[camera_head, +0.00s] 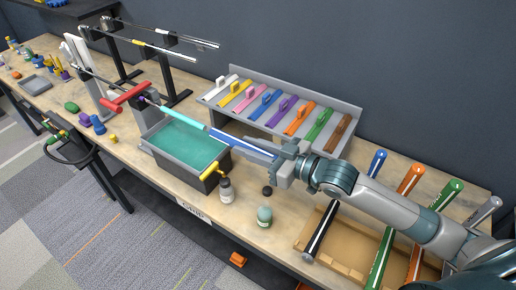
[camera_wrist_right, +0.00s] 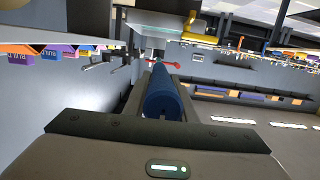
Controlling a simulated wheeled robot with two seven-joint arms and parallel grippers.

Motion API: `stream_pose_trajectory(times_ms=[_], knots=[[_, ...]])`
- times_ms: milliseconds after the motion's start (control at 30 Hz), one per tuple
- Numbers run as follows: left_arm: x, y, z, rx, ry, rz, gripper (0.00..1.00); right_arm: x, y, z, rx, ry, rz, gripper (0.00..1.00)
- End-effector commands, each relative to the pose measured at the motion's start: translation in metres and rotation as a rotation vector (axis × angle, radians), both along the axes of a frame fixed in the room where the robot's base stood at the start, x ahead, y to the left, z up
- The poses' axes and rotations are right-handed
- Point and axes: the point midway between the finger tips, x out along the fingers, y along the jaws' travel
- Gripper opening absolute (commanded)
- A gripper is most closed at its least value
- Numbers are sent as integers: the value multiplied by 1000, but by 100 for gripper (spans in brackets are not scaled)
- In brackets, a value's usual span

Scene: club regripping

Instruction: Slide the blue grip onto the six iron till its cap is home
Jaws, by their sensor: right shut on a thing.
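The blue grip (camera_head: 243,144) points up and left in the head view. My right gripper (camera_head: 285,163) is shut on it near its cap end. The wrist view shows the grip (camera_wrist_right: 164,95) between the fingers, its rounded end towards the camera. The six iron's shaft (camera_head: 150,101), with a turquoise-taped end (camera_head: 184,117), reaches out from the clamp with the red handle (camera_head: 130,97). The tape and the grip's mouth meet roughly in line above the tray. I cannot tell how far the shaft is inside. My left gripper is not in view.
A grey tray with green liquid (camera_head: 190,146) stands below the shaft. A bottle (camera_head: 227,190) and a small jar (camera_head: 264,217) stand in front. A rack of coloured grips (camera_head: 276,107) is behind. A wooden tray (camera_head: 342,236) with loose grips lies at right.

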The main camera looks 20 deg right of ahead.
Motion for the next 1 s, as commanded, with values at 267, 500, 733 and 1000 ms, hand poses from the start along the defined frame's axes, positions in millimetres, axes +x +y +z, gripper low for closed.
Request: stream_pose_trajectory(times_ms=[267, 500, 733, 1000], knots=[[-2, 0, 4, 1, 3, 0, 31, 12, 10, 0, 0, 1, 0, 2], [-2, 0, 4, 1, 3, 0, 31, 13, 10, -1, -1, 2, 0, 2], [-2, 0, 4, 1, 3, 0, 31, 13, 10, 0, 0, 0, 0, 2], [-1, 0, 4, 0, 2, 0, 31, 13, 10, 0, 0, 0, 0, 2]])
